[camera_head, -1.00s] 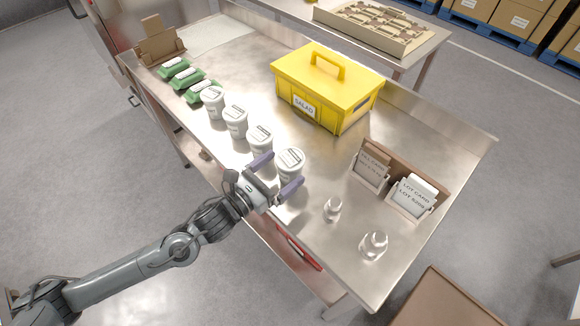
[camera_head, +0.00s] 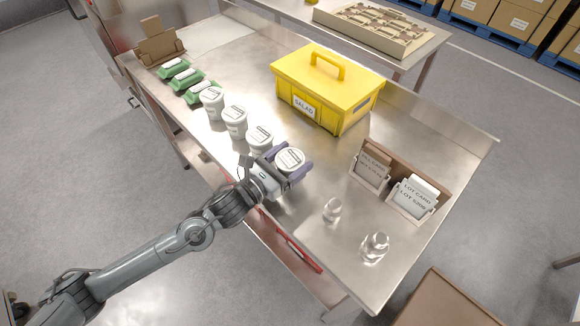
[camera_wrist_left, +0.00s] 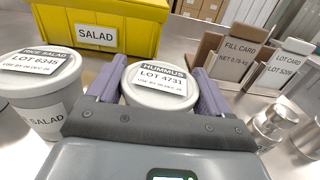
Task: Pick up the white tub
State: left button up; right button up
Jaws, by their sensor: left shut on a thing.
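Several white tubs with printed lids stand in a row on the steel table. The tub at the right end of the row (camera_head: 290,159) is between the purple fingers of my left gripper (camera_head: 287,165), which is shut on it. In the left wrist view this tub's lid (camera_wrist_left: 158,80) reads "HUMMUS LOT 4731", and the fingers press on both sides. The gripper hides most of its body. The neighbouring tub (camera_head: 260,138) is just left of the gripper; in the left wrist view its lid (camera_wrist_left: 38,72) reads "LOT 6345". My right gripper is not in view.
A yellow box labelled "SALAD" (camera_head: 326,88) stands behind the tubs. Green packs (camera_head: 181,75) lie at the far left. The steel table (camera_head: 325,165) is bare between the yellow box and the card holders.

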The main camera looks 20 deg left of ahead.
pick_arm(q)
jog(key=shift+f, duration=0.1)
jog(key=shift+c, duration=0.5)
jog(key=shift+r+p, duration=0.3)
jog(key=shift+r, duration=0.55)
notch_tip(320, 180, up, 2)
jog(key=shift+r+p, duration=0.25)
jog(key=shift+p, duration=0.1)
jog(key=s+d+r+p, duration=0.1)
jog(key=s+d+r, duration=0.3)
jog(key=d+r, duration=0.3)
jog(key=shift+d, duration=2)
